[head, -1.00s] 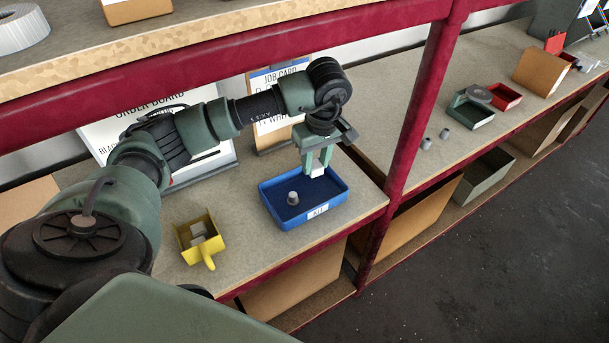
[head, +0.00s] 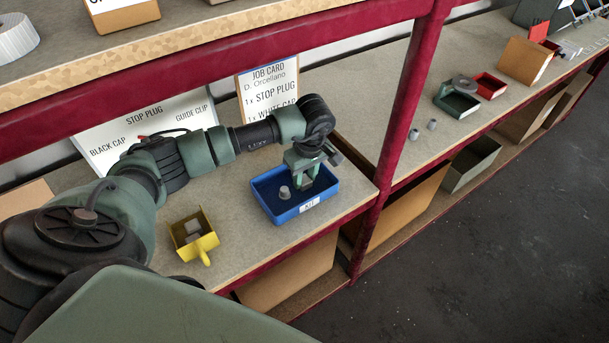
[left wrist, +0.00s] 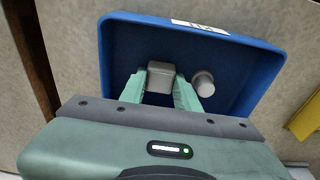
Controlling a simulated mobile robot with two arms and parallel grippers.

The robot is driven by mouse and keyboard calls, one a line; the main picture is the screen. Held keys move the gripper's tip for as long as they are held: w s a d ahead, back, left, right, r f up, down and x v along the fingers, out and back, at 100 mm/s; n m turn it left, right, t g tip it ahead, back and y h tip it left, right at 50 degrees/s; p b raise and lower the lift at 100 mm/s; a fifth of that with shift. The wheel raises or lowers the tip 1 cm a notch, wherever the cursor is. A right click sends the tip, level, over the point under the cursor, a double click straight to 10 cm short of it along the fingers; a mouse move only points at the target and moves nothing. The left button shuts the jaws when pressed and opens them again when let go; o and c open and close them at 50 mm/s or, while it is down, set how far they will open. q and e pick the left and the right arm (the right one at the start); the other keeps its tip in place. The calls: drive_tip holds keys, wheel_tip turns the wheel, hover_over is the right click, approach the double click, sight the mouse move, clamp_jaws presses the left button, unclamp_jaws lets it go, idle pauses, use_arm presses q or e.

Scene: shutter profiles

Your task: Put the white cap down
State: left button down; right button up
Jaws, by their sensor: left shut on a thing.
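The blue kit tray (head: 264,207) stands on the bench near its front edge. It also shows in the left wrist view (left wrist: 118,40). My left gripper (head: 303,184) is down inside the tray, in its right part. In the left wrist view its fingers are shut on the white cap (left wrist: 160,76), which looks pale grey and blocky there. The fingers mostly hide the cap in the head view, and I cannot tell whether it touches the tray floor. A grey round plug (head: 285,192) stands in the tray beside the gripper, apart from the cap. My right gripper is out of view.
A yellow scoop-like bin (head: 194,236) with grey pieces stands left of the tray. A job card (head: 268,95) and an order board (head: 140,130) stand behind. A red post (head: 405,110) rises right of the tray. Two small grey parts (head: 422,129) lie beyond it.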

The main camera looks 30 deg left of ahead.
use_arm(q)
drive_tip(key=shift+f, duration=0.15)
drive_tip(key=c, duration=1)
unclamp_jaws()
drive_tip(key=shift+c, duration=0.2)
drive_tip(key=shift+r, duration=0.35)
wheel_tip(320, 180, up, 12)
drive_tip(key=d+b, duration=0.1)
drive_tip(key=b, duration=0.1)
drive_tip(key=shift+s+d+f, duration=0.2)
drive_tip(key=shift+s+d, duration=0.15)
